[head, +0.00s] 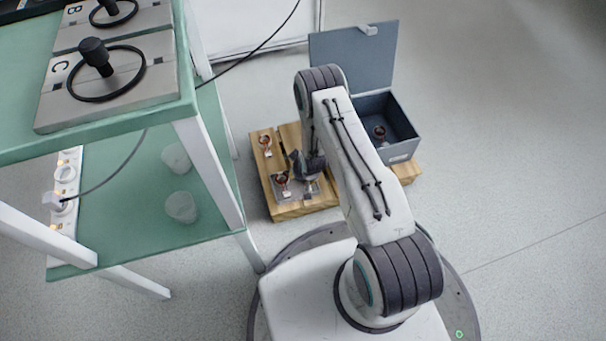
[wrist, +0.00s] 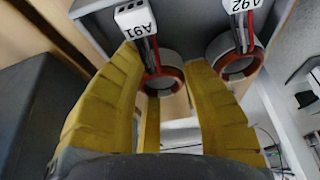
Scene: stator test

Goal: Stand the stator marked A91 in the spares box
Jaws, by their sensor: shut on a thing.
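That stator (wrist: 161,78) has copper-coloured windings, red and dark leads and a white tag reading A91. My fingers are shut on it, and it is close to a grey surface. The spares box (head: 400,125) is the blue-grey box with its lid raised, right of my arm in the head view. One stator (head: 379,132) stands inside it. In the head view my gripper (head: 303,170) is low over the wooden platform, partly hidden by my arm.
A second stator (wrist: 238,55), tagged A92, is right beside the held one in the wrist view. Another stator (head: 265,143) sits on the wooden platform (head: 290,211). The green-topped bench (head: 100,128) stands at the left. The floor at right is clear.

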